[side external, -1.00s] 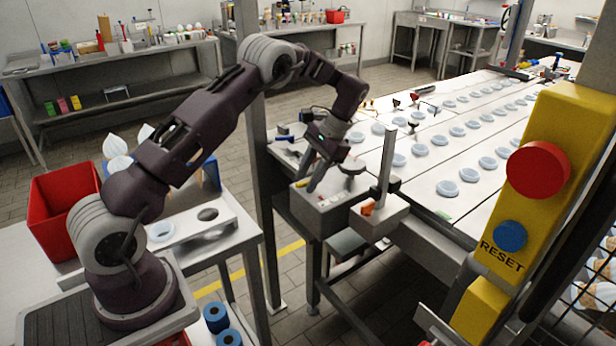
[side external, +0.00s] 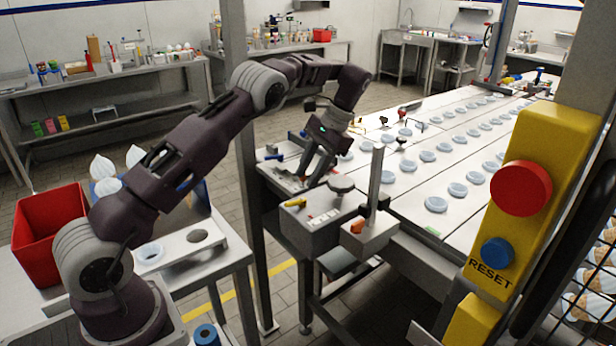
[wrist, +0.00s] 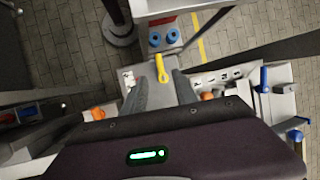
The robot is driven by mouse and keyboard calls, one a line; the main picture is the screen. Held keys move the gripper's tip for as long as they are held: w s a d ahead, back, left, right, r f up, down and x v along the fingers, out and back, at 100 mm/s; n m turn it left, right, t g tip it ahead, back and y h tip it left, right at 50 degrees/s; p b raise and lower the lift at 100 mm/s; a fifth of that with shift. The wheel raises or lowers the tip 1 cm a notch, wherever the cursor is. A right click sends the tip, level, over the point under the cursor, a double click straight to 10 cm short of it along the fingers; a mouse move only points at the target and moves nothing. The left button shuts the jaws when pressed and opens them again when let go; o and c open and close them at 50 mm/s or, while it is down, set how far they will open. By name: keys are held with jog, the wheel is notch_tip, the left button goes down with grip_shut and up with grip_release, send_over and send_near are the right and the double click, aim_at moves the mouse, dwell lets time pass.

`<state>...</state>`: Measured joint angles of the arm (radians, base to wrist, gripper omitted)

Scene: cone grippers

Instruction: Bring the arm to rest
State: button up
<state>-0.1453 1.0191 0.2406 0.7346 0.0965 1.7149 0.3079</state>
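My arm reaches from its base at the lower left, over the gap between tables, to the near end of the long white table (side external: 399,180). My gripper (side external: 306,182) points down there, with its fingers a little apart. It is above and behind the grey box (side external: 318,228), which has a yellow piece (side external: 295,203) on top. In the wrist view the two dark fingers (wrist: 161,84) are spread with nothing held. The yellow piece (wrist: 161,68) shows beyond the gap between them, on the box below.
A dark post stands close to my forearm. A grey upright (side external: 374,182) rises beside the box. White lids (side external: 436,204) stand in rows on the long table. A red bin (side external: 48,230) and white swirled cones (side external: 103,167) are near my base. A yellow button panel (side external: 540,170) is at the right.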

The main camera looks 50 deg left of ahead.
jog(key=s+d+r+t+h, duration=0.1)
jog(key=s+d+r+t, duration=0.2)
jog(key=s+d+r, duration=0.4)
jog(key=s+d+r+t, duration=0.2)
jog(key=s+r, duration=0.2)
jog(key=r, duration=0.5)
jog(key=s+d+f+t, duration=0.1)
jog(key=s+d, duration=0.3)
jog(key=s, duration=0.6)
jog(key=s+d+f+t+h, duration=0.1)
jog(key=s+d+f+t, duration=0.1)
jog(key=s, duration=0.7)
jog(key=shift+s+d+t, duration=0.35)
jog(key=shift+d+t, duration=0.55)
jog(key=shift+t, duration=0.1)
jog(key=shift+f, duration=0.1)
